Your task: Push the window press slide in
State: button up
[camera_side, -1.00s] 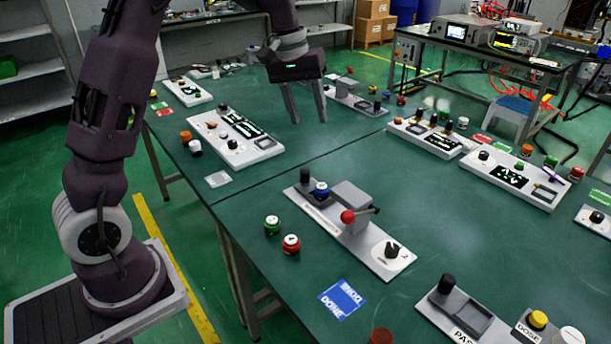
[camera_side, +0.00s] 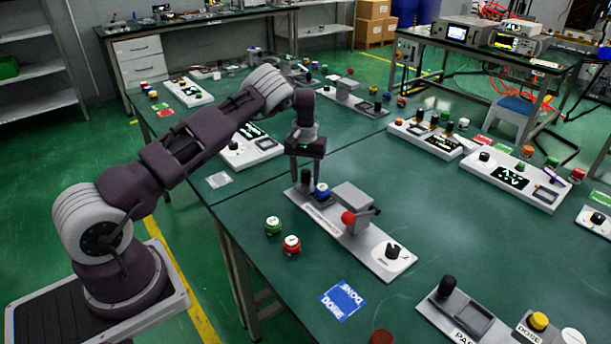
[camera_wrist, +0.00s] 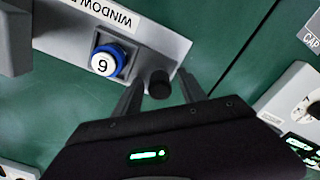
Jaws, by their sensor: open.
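The window press (camera_side: 350,232) is a long light-grey plate on the green table, labelled "WINDOW" in the wrist view (camera_wrist: 150,45). At its far left end is a black knob (camera_side: 306,177), likely the slide's handle; it also shows in the wrist view (camera_wrist: 159,84). Beside it sits a blue-rimmed white piece marked 6 (camera_wrist: 105,62), next to the grey press block (camera_side: 351,197). My gripper (camera_side: 306,180) points down over the knob. Its open fingers appear on either side of the knob; contact cannot be told.
A dark dial (camera_side: 392,251) sits at the plate's near end. Green (camera_side: 273,225) and red (camera_side: 292,244) buttons stand left of the plate. A blue card (camera_side: 342,300) lies in front. Another grey panel (camera_side: 250,150) is behind to the left.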

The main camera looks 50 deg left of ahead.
grip_shut()
dwell(1.4)
